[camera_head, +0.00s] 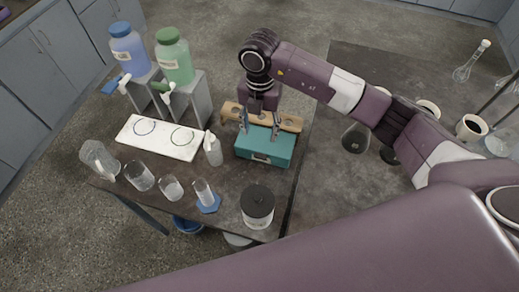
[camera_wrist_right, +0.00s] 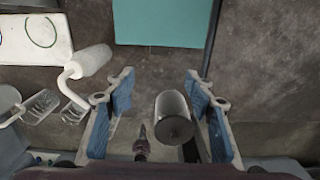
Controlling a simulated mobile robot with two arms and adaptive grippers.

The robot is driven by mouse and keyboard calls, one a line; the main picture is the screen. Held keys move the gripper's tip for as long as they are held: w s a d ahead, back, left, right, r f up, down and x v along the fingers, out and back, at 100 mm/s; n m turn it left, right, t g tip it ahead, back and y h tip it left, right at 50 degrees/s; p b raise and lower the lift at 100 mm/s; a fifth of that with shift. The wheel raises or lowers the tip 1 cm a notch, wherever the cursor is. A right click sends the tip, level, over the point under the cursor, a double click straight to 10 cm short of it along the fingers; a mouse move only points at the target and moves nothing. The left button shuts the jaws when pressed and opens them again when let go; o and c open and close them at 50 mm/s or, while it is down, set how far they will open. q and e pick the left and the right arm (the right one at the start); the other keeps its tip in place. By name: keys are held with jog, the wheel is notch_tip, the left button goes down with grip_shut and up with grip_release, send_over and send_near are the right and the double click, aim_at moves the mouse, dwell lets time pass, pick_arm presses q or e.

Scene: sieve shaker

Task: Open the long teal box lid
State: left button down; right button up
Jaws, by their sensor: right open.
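The long teal box (camera_head: 264,146) stands on the dark bench with its lid down and a clasp or handle on its front face. Its flat teal top also shows at the upper edge of the right wrist view (camera_wrist_right: 165,22). My right gripper (camera_head: 259,126) points down at the back part of the box, its two fingers spread and nothing between them. In the right wrist view my right gripper (camera_wrist_right: 159,90) has its blue-padded fingers wide apart, with the teal top beyond them. I cannot tell whether a fingertip touches the box. My left gripper is out of view.
A wooden rack (camera_head: 290,121) stands right behind the box. A white spray or wash bottle (camera_head: 213,149) is left of it, and a dark-lidded jar (camera_head: 258,203) is in front. A white two-ring plate (camera_head: 160,138) and several beakers are further left. Glassware stands on the right bench.

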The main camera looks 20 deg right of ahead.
jog(key=b, duration=0.5)
send_over(260, 158)
notch_tip(260, 158, down, 5)
jog(key=shift+w+f, duration=0.1)
jog(key=shift+f, duration=0.65)
notch_tip(260, 158, down, 7)
jog(key=shift+r+p, duration=0.1)
jog(key=shift+p, duration=1.1)
grip_shut()
